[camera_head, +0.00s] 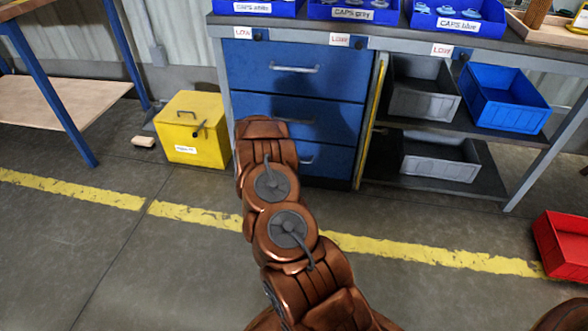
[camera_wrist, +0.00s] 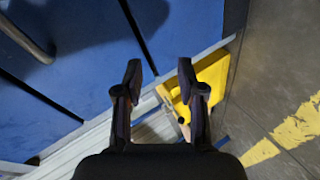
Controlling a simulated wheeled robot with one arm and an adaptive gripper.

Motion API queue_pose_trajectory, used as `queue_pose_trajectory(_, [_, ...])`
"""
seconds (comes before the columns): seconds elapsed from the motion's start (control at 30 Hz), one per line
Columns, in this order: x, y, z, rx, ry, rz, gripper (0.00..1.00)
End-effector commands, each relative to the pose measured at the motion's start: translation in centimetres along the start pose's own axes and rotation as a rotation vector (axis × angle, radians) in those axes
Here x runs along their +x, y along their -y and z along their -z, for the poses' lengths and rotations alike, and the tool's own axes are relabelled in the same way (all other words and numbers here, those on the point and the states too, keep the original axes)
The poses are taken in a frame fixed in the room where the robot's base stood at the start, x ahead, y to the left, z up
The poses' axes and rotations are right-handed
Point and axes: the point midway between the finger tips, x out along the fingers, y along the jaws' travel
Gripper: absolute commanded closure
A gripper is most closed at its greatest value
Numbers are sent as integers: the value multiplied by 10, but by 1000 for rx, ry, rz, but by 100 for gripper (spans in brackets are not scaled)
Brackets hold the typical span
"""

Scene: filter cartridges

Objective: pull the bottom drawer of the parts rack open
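The parts rack (camera_head: 236,60) shows three stacked blue drawers under a grey counter, all looking shut. The bottom drawer (camera_head: 335,162) is partly hidden by my arm; part of its grey handle (camera_head: 306,159) shows beside the arm. In the wrist view my gripper (camera_wrist: 160,74) is open, with nothing between its two dark fingers. Blue drawer fronts (camera_wrist: 85,70) lie at the upper left there, tilted, with one grey handle (camera_wrist: 26,38) at the corner, apart from the fingers. I cannot tell which drawer that handle belongs to. In the head view my gripper is hidden behind my arm.
A yellow box (camera_head: 193,120) stands left of the rack, and shows beyond the fingers in the wrist view (camera_wrist: 212,75). Open shelves with grey and blue bins (camera_head: 505,98) are right of the drawers. A red bin (camera_head: 562,245) is at far right. Floor before the rack is clear.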

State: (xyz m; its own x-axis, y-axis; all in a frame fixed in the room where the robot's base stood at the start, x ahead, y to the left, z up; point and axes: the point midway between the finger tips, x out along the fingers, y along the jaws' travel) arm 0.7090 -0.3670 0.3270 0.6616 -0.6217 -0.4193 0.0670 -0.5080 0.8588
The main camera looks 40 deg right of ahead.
Motion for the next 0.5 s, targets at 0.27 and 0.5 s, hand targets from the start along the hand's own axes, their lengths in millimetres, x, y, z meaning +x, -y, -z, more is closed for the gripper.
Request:
queue_pose_trajectory(0.27, [46,36,-103,-192,118,-194,61])
queue_pose_trajectory(0.5, [53,40,-134,-263,160,-255,61])
